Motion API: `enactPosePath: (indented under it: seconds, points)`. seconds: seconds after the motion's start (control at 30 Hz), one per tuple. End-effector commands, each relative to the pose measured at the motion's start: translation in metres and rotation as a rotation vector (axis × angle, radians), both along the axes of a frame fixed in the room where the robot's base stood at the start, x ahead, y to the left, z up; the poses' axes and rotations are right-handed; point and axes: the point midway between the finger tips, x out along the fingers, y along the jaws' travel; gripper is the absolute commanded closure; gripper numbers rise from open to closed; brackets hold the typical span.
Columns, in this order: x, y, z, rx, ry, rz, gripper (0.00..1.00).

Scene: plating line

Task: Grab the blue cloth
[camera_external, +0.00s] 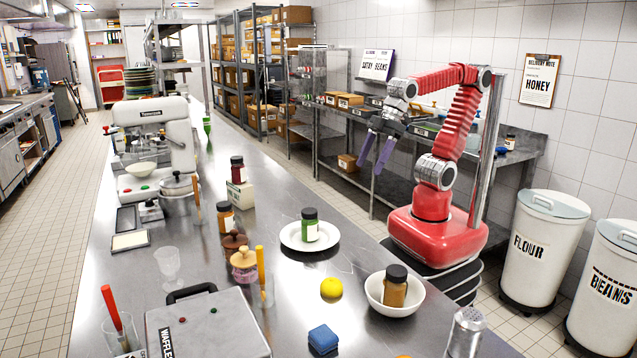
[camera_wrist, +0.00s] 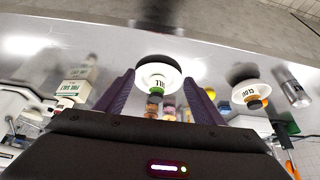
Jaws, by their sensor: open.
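The blue cloth (camera_external: 323,339) is a small folded block lying on the steel counter at the front, below the yellow lemon. My gripper (camera_external: 372,158) is open and empty, raised above the right side of the counter, well behind and above the cloth. In the wrist view its two purple fingers (camera_wrist: 165,92) stand apart, with a white plate and a green jar showing between and beyond them.
A white bowl (camera_external: 375,305) with a brown jar stands right of the cloth. A yellow lemon (camera_external: 331,288) lies just behind it. A plate (camera_external: 289,238) with a green jar is farther back. The waffle maker (camera_external: 208,330) is left, a metal shaker (camera_external: 464,335) right.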

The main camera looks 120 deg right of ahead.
Motion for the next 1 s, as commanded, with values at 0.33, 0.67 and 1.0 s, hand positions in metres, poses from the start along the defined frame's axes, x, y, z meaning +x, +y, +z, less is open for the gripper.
enactPosePath:
  seconds: [0.33,0.67,1.0]
  points:
    - [0.076,0.04,0.032,0.003,0.024,0.028,0.38]
    - [0.145,0.092,0.046,0.004,0.042,0.048,0.38]
    - [0.21,0.159,0.042,0.002,0.058,0.067,0.38]
